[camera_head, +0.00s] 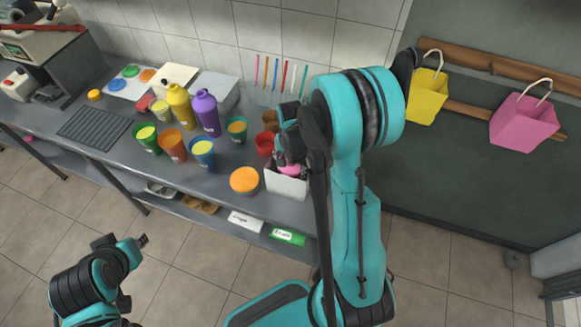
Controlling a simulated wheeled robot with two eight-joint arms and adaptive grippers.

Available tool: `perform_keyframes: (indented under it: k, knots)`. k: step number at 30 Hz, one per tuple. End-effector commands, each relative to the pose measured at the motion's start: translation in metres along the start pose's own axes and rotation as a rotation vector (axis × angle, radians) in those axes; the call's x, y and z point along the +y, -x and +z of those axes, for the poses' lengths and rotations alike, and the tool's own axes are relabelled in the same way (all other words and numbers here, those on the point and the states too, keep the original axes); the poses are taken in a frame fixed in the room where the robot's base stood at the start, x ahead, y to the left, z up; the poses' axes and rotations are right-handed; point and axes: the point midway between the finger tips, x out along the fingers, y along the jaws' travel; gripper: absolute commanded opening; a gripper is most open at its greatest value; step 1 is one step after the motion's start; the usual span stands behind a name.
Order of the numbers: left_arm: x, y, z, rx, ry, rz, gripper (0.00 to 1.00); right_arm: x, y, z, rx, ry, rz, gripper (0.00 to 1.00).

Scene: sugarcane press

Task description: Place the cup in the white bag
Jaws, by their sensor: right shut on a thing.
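The white bag (285,186) stands upright at the front right of the grey counter, its top partly hidden by my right arm. My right gripper (287,157) is over the bag's opening, shut on a pink cup (290,169). The cup is mostly hidden by the gripper, and its lower part is at or inside the bag's rim. I cannot tell whether it touches the bag's bottom. My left gripper (140,241) is low at the left, away from the counter, and small; its jaws are not clear.
An orange-topped container (244,181) stands just left of the bag. Green (147,138), orange (173,145) and blue (203,152) cups stand farther left, near yellow (180,106) and purple (206,112) bottles. Yellow (427,95) and pink (524,122) bags hang on the right wall.

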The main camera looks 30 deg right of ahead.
Motion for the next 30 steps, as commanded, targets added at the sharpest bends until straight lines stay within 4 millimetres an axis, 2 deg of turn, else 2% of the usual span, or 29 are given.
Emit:
perform_keyframes:
  k: [8,9,18,22,26,30]
  knots:
    - [0.0,-0.004,0.003,0.0,0.0,0.0,0.26,0.0,-0.004,0.0,0.0,0.0,0.0,0.26]
    - [0.0,-0.003,0.002,0.0,0.0,0.0,0.26,0.0,-0.003,0.0,0.0,0.0,0.0,0.79]
    - [0.0,-0.002,0.001,0.0,0.0,0.0,0.26,0.0,-0.002,0.0,0.0,0.0,0.0,0.79]
    - [0.0,0.003,-0.002,0.0,0.0,0.0,0.26,0.0,0.006,0.0,0.0,0.0,0.0,0.79]
    - [0.0,0.008,-0.006,0.0,0.0,0.0,0.26,0.0,0.029,0.0,0.0,0.0,0.0,0.79]
    - [0.0,0.015,-0.011,0.0,0.0,0.0,0.26,0.0,0.062,0.0,0.0,0.0,0.0,0.79]
